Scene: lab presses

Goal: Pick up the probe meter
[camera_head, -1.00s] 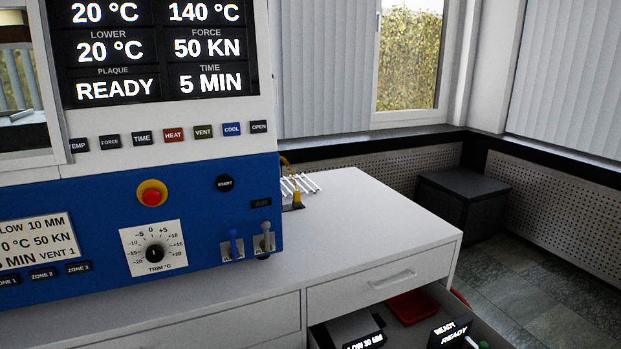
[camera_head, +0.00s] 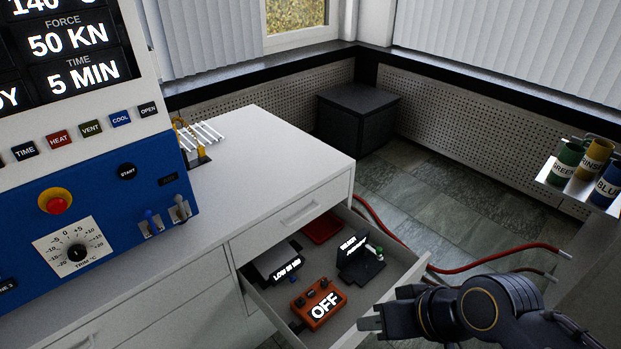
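An orange handheld box with dark knobs and a lit OFF display, which looks like the probe meter (camera_head: 318,303), lies in the open drawer (camera_head: 372,296) near its front left. My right gripper (camera_head: 382,309) is at the lower right, by the drawer's right edge. It points left toward the orange box, with a gap between them. Its fingertips look apart, with nothing between them. My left gripper is not in view.
The drawer also holds a dark device reading READY (camera_head: 357,258), a grey device reading LOW (camera_head: 277,262) and a red tray (camera_head: 322,228). The blue press (camera_head: 110,215) stands left. Labelled cups (camera_head: 590,160) sit on a shelf at right; red hoses (camera_head: 480,262) run behind my arm.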

